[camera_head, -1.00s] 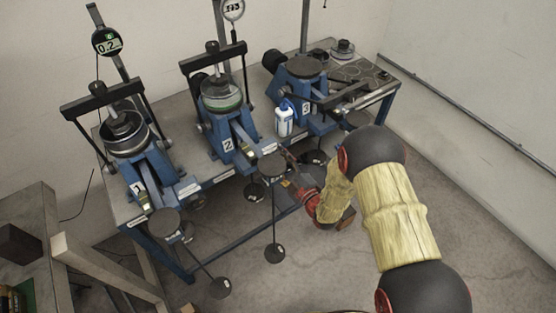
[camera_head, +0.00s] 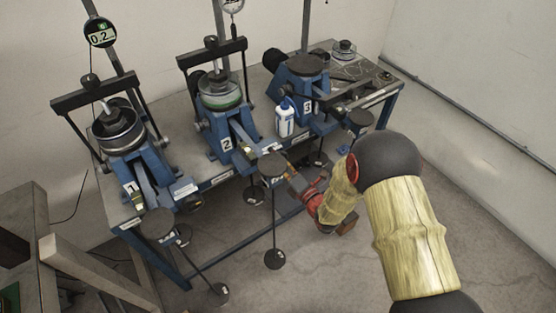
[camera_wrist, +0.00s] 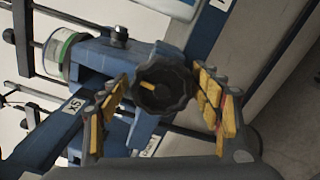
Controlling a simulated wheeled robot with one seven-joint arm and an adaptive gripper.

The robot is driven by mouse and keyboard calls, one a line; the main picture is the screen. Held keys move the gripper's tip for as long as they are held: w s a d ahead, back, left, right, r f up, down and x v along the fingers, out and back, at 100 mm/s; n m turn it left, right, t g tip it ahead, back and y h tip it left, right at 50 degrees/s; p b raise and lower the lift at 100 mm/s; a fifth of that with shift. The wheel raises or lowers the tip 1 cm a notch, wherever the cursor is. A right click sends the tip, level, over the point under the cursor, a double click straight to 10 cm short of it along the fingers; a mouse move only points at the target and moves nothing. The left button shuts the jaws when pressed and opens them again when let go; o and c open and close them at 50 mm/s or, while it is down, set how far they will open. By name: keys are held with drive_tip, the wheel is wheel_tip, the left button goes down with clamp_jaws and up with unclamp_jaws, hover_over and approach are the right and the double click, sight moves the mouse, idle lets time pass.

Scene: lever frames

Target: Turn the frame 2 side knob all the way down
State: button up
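Frame 2 (camera_head: 220,130) is the blue middle lever frame on the bench, marked with a 2. A dark, lobed knob (camera_wrist: 163,86) with an orange pointer mark shows in the middle of the wrist view, by blue metal parts. My gripper (camera_wrist: 160,92) is open, with one yellow-padded finger on each side of the knob. Gaps seem to show beside it; contact is unclear. In the head view my gripper (camera_head: 287,174) is low at the bench front, right of frame 2 and partly behind a hanging pan. I cannot make out the knob there.
Frame 1 (camera_head: 135,165) stands left and frame 3 (camera_head: 300,85) right. A round pan (camera_head: 272,164) with a hanging weight (camera_head: 275,259) is close to my gripper. A white-and-blue bottle (camera_head: 285,118) stands between frames 2 and 3. Open floor lies in front.

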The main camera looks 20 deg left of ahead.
drive_tip(key=shift+f, duration=0.1)
drive_tip(key=shift+s+d, duration=0.35)
drive_tip(key=shift+d, duration=0.05)
drive_tip(key=p+v, duration=0.1)
drive_tip(key=v, duration=0.4)
drive_tip(key=shift+s+d, duration=0.1)
drive_tip(key=shift+f, duration=0.1)
